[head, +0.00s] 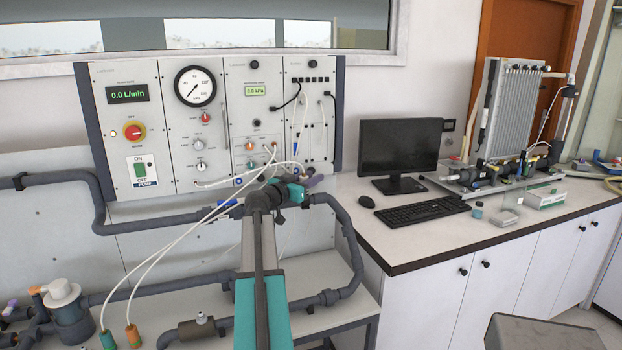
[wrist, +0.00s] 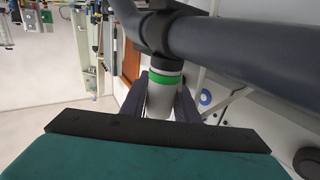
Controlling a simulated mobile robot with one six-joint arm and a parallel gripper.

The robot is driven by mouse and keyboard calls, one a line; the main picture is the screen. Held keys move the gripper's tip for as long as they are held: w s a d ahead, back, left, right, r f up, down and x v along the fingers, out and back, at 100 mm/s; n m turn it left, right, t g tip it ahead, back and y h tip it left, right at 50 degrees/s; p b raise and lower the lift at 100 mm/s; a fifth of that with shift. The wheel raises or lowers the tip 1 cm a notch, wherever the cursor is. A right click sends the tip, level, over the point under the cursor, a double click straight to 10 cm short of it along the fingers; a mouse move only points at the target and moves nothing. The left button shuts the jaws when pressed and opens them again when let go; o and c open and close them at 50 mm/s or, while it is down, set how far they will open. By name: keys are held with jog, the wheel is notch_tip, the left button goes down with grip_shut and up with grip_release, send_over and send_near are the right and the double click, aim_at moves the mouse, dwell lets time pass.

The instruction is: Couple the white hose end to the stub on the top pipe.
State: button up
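The top pipe (head: 330,200) is dark grey and runs below the panel, bending down at the right. In the wrist view the pipe (wrist: 235,50) fills the upper right. My gripper (wrist: 163,86) has its dark fingers close on both sides of a white cylinder with a green band, the white hose end (wrist: 160,102). The hose end lies in line with the pipe's fitting, close under it. The stub is mostly hidden, and I cannot tell whether the two are fully joined. In the head view my gripper (head: 312,181) is at the top pipe, and its hold is hidden.
The instrument panel (head: 215,125) stands behind my gripper. White hoses (head: 190,228) cross in front, with green (head: 107,340) and orange (head: 133,336) ends at lower left. A counter (head: 440,238) with monitor (head: 400,147) and keyboard (head: 422,206) is on the right.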

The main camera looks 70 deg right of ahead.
jog(key=o, duration=0.3)
jog(key=shift+r, duration=0.1)
jog(key=shift+w, duration=0.15)
jog(key=shift+a, duration=0.15)
jog(key=b+v, duration=0.3)
jog(key=v, duration=1)
jog(key=shift+a, duration=0.3)
dwell(0.4)
